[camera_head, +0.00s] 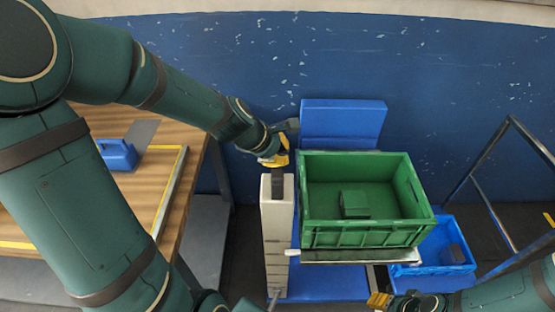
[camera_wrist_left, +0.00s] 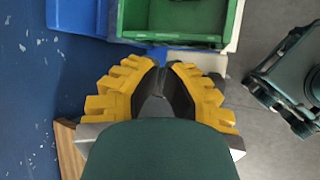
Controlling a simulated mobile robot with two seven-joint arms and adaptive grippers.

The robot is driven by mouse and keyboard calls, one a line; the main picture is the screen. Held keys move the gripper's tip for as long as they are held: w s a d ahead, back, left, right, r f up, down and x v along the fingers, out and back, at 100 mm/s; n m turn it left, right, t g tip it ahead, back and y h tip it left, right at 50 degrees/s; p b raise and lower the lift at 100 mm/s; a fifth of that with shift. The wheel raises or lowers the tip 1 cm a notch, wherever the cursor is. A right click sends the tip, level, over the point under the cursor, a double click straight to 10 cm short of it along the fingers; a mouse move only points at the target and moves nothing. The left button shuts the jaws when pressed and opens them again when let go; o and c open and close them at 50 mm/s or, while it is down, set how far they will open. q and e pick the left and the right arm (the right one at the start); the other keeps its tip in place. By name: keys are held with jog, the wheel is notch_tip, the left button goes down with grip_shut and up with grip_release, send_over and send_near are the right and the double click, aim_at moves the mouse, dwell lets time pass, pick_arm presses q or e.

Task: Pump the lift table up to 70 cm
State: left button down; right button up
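The lift table carries a green crate (camera_head: 365,235) on its thin platform (camera_head: 350,257). A pale upright column with marks (camera_head: 277,240) stands left of the crate, with a dark piece (camera_head: 277,183) at its top. My left gripper (camera_head: 277,161) is above that top; its contact with the dark piece is unclear. In the left wrist view the yellow fingers (camera_wrist_left: 165,68) come together at the tips, with nothing clearly held. My right gripper (camera_head: 380,300) shows only partly at the bottom edge, and its fingers cannot be read. No height reading is legible.
A dark green block (camera_head: 354,204) lies in the crate. A blue bin (camera_head: 446,247) stands low at the right, beside a dark metal frame (camera_head: 480,170). A wooden table (camera_head: 160,185) with a blue object (camera_head: 118,154) is at the left. A blue wall closes the back.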

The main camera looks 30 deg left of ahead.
pick_arm(q)
jog(key=shift+r+p, duration=0.45)
jog(key=shift+r, duration=0.2)
notch_tip(320, 180, up, 5)
jog(key=p, duration=0.5)
dwell(0.7)
